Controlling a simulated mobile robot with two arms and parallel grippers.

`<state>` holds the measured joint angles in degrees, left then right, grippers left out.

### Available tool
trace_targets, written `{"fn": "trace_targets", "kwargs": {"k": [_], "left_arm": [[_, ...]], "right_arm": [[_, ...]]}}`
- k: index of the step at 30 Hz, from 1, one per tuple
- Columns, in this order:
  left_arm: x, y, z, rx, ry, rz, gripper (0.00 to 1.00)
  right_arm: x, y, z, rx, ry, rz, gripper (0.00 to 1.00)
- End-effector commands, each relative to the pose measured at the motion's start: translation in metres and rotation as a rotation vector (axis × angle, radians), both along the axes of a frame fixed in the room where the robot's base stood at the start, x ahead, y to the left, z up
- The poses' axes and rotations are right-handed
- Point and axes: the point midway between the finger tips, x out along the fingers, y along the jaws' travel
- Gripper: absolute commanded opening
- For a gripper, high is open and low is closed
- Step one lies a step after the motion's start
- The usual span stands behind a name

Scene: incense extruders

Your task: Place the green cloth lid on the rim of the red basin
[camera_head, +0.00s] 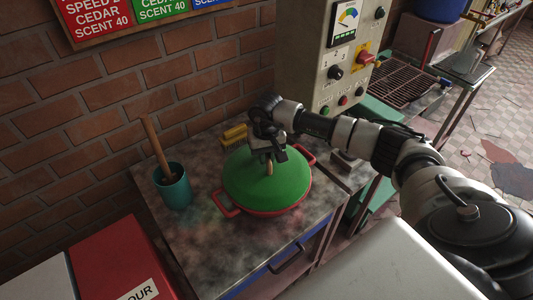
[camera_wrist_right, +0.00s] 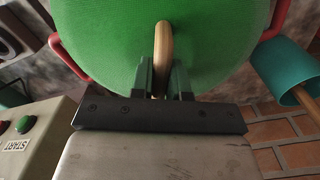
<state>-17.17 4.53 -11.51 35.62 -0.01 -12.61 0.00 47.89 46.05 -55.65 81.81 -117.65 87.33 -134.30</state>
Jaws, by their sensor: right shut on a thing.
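The round green cloth lid (camera_head: 243,187) lies over the red basin (camera_head: 280,212) on the worktop, covering its opening. A thin band of red rim shows along the lid's front edge; I cannot tell whether the lid touches it all round. My right gripper (camera_head: 268,160) is above the lid, shut on its wooden handle (camera_head: 269,168). In the right wrist view the fingers (camera_wrist_right: 162,82) flank the handle (camera_wrist_right: 162,45) and the green lid (camera_wrist_right: 225,40) fills the top. The basin's red side handles (camera_wrist_right: 66,58) show beyond the lid. My left gripper is out of view.
A teal cup (camera_head: 173,188) with a wooden stick stands left of the basin. Yellow blocks (camera_head: 234,135) lie behind it by the brick wall. A control box (camera_head: 325,60) rises at the back right. The front of the worktop (camera_head: 215,250) is clear.

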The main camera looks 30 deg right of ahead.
Motion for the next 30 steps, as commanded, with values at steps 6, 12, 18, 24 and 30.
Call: {"fn": "trace_targets", "kwargs": {"k": [6, 12, 18, 24, 30], "left_arm": [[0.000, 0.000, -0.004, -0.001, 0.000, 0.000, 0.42], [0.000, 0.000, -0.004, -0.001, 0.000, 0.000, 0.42], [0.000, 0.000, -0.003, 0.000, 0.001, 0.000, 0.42], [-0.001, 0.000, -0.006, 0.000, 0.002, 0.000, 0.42], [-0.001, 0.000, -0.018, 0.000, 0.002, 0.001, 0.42]], "right_arm": [[0.000, 0.000, -0.002, 0.000, -0.001, 0.000, 0.20], [0.000, 0.000, -0.002, 0.000, -0.001, 0.000, 0.41], [0.000, 0.000, -0.001, 0.000, 0.000, -0.001, 0.41], [0.001, -0.001, 0.013, -0.001, -0.005, 0.000, 0.41], [0.001, -0.001, 0.056, -0.002, -0.007, 0.001, 0.41]]}}
